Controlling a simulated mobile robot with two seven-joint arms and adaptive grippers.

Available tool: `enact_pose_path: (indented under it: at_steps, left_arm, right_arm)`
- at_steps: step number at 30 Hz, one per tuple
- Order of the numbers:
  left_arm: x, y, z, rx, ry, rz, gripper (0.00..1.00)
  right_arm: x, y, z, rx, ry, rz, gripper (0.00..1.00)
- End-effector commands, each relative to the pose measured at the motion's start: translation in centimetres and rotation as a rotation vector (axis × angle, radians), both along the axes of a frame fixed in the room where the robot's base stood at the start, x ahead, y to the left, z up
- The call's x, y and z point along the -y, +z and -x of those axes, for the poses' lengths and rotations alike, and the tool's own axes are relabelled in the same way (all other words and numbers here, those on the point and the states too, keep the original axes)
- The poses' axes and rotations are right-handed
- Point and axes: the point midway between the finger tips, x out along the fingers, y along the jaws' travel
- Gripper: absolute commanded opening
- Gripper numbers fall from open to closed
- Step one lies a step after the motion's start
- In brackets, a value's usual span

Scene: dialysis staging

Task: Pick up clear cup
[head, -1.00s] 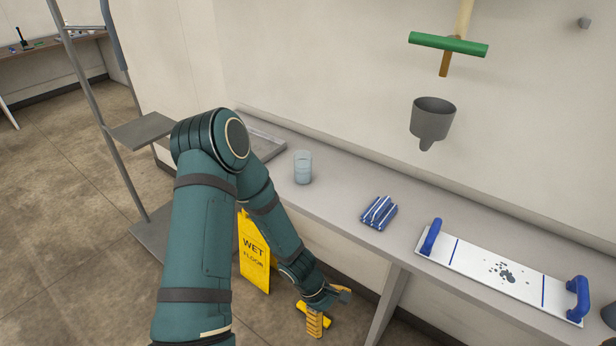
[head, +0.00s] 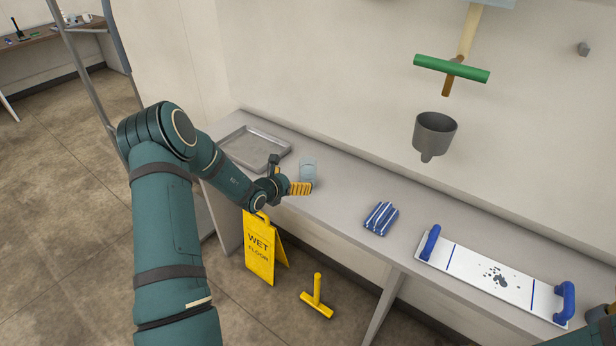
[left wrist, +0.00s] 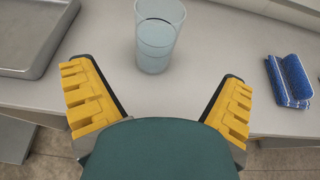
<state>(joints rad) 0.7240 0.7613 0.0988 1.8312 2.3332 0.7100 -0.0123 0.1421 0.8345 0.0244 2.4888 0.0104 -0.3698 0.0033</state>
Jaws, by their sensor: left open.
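The clear cup (head: 308,169) stands upright on the grey counter, holding what looks like water. In the left wrist view the clear cup (left wrist: 157,38) is ahead of and between the open fingers, not touched by them. My left gripper (head: 290,183) is at the counter's front edge, just in front of the cup; its yellow-padded fingers are spread wide and empty in the left wrist view (left wrist: 158,108). The gripper hides a little of the cup's lower part in the head view. A bit of my right arm shows at the lower right corner; its jaws cannot be made out.
A metal tray (head: 231,151) lies left of the cup. A folded blue striped cloth (head: 381,218) and a white board with blue handles (head: 492,281) lie to the right. A yellow wet floor sign (head: 259,254) stands below. Bare counter lies between cup and cloth.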

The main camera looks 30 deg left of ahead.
Motion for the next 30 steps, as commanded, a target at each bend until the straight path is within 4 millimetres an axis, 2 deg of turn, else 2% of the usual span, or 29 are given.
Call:
enact_pose_path:
  at_steps: [3,6,14,24,30]
  left_arm:
    - [0.2,-0.9,-2.1,0.0,-0.001,0.0,0.97]
    - [0.2,-1.5,-3.4,-0.001,-0.001,0.0,0.97]
    - [0.2,-2.1,-4.9,-0.002,-0.001,-0.001,0.97]
    - [0.0,-3.5,-8.8,-0.001,-0.003,-0.001,0.97]
    - [0.0,-3.7,-9.3,-0.002,-0.002,-0.002,0.97]
  right_arm:
    - [0.0,0.0,0.0,0.0,0.0,0.0,0.47]
    - [0.0,0.0,0.0,0.0,0.0,0.0,0.47]
    - [0.0,0.0,0.0,-0.001,0.0,0.0,0.47]
    - [0.0,0.1,0.0,-0.001,0.0,0.0,0.47]
    - [0.0,0.1,0.0,-0.001,0.0,0.0,0.47]
